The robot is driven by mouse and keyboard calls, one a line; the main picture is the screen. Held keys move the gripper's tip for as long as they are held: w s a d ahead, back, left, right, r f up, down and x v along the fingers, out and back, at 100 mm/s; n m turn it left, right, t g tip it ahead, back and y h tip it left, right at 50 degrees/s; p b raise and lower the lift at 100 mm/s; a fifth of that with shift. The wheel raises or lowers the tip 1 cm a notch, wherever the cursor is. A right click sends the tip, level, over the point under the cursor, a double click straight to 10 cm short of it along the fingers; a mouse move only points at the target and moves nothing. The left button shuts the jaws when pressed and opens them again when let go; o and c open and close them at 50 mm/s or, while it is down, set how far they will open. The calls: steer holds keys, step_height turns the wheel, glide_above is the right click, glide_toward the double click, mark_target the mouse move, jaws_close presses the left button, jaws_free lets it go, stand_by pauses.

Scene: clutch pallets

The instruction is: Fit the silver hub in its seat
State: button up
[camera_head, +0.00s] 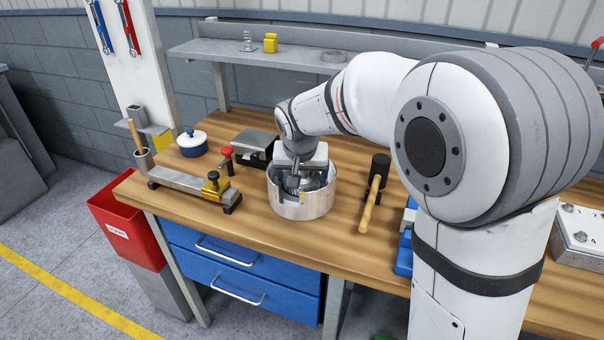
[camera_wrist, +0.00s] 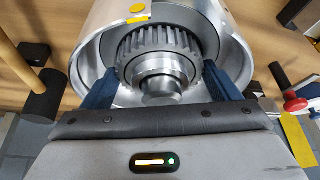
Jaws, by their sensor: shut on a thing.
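The silver hub (camera_wrist: 162,65) is a toothed, stepped round part with a short central stub. My gripper (camera_wrist: 160,88) is shut on it, with a dark blue finger on either side. The hub is within the mouth of a silver drum-shaped housing (camera_head: 302,207), which stands on the bench. In the head view my gripper (camera_head: 293,180) points down into the housing and hides most of the hub. The housing wall (camera_wrist: 88,45) surrounds the hub in the wrist view, with yellow marks at the top. The seat is hidden under the hub; I cannot tell how deep the hub sits.
A mallet (camera_head: 374,192) lies right of the housing. A clamp fixture (camera_head: 195,186) and a dark block with a grey top (camera_head: 254,142) stand to the left. A red bin (camera_head: 128,222) hangs off the bench's left end. Wood before the housing is clear.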

steer(key=o, duration=1.3)
steer(key=shift+r, duration=0.1)
steer(key=shift+r+p, duration=2.3)
steer(key=shift+r, duration=1.15)
steer(key=shift+g, duration=0.9)
steer(key=s+d, duration=0.5)
steer(key=s, duration=0.3)
steer(key=s+d+f, duration=0.1)
steer(key=s+d, duration=0.5)
steer(key=s, duration=0.3)
steer(key=s+d+f, duration=0.1)
steer(key=s+d, duration=0.4)
steer(key=s, duration=0.3)
steer(key=shift+s+d, duration=0.15)
steer(key=shift+s, duration=0.15)
